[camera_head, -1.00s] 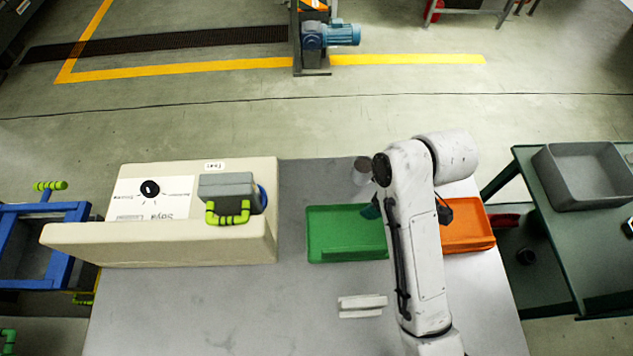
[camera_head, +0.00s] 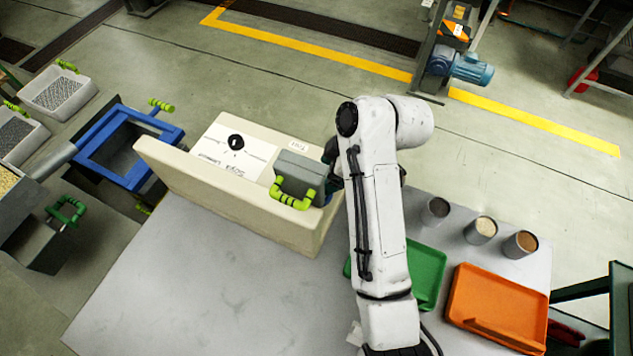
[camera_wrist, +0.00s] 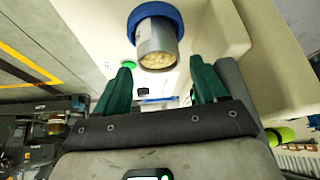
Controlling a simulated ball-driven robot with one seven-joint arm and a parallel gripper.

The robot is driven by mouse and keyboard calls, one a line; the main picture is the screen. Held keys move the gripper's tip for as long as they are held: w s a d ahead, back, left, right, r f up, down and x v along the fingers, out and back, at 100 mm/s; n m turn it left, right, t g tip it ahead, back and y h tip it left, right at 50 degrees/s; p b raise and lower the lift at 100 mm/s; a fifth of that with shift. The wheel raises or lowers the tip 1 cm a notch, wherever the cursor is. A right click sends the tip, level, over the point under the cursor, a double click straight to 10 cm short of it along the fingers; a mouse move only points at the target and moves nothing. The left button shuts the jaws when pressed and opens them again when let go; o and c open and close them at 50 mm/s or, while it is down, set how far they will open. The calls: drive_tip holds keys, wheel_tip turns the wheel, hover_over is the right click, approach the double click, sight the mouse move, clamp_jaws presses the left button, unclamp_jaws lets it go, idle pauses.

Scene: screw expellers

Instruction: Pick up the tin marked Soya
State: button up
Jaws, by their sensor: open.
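Three round tins stand on the table at the right in the head view: a dark grey one (camera_head: 435,210), one with pale contents (camera_head: 481,230) and one with brown contents (camera_head: 521,243). No name on them can be read, so I cannot tell which is Soya. My gripper (camera_wrist: 161,70) is open, its green fingers apart with nothing gripped. In the wrist view, a grey cylinder (camera_wrist: 156,38) with a blue collar and pale yellowish bits at its mouth lies ahead of the fingers, by the beige machine. In the head view my arm mostly hides the gripper, beside the machine's right end.
The beige machine (camera_head: 232,215) has a panel with a black knob (camera_head: 236,142) and a grey box with a lime handle (camera_head: 292,198). A green tray (camera_head: 428,275) and an orange tray (camera_head: 497,309) lie at right. The table's front left (camera_head: 180,290) is clear.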

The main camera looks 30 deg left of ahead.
drive_tip(key=shift+p+x, duration=0.55)
drive_tip(key=shift+x, duration=2.05)
drive_tip(key=shift+w, duration=0.15)
drive_tip(key=c, duration=0.8)
